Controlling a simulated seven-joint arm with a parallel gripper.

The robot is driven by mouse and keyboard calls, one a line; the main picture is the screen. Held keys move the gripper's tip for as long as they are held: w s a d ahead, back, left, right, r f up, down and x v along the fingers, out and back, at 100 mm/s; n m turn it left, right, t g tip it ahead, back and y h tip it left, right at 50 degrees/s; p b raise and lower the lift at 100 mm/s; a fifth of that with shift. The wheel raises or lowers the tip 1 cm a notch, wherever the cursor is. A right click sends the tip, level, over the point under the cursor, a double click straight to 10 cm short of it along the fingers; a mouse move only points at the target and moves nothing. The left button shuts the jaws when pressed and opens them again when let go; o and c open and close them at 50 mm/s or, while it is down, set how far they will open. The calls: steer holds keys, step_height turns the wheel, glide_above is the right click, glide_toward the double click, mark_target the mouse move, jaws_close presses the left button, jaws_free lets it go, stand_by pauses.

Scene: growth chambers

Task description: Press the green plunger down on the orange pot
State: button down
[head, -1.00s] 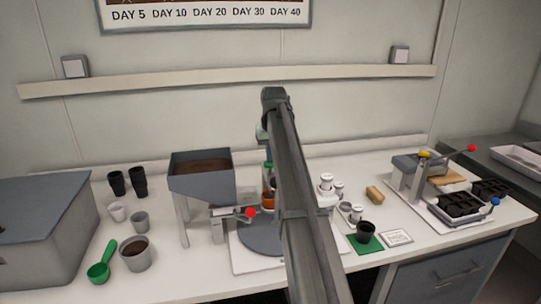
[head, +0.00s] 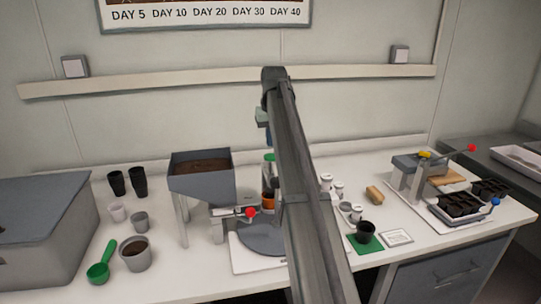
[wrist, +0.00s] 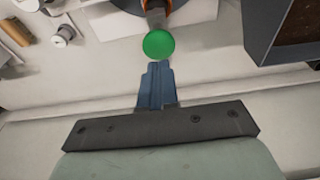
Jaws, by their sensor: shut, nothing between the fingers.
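The green plunger (wrist: 159,44) shows in the wrist view as a round green top, just beyond my fingertips. In the head view a small part of the plunger (head: 269,157) shows beside my arm. The orange pot (head: 268,199) stands below it on the round grey turntable (head: 262,236), partly hidden by my arm. In the wrist view only orange edges of the pot (wrist: 178,4) show behind the plunger. My gripper (wrist: 158,66) is shut and empty, with its blue fingers together. Whether it touches the plunger cannot be told; a small gap shows in the picture.
A grey soil hopper (head: 201,176) with a red-knobbed lever (head: 250,212) stands left of the pot. Small white jars (head: 327,182) and a black pot on a green mat (head: 368,242) are to the right. A tray press (head: 420,168) stands farther right.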

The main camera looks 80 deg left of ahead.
steer(key=shift+r, duration=2.15)
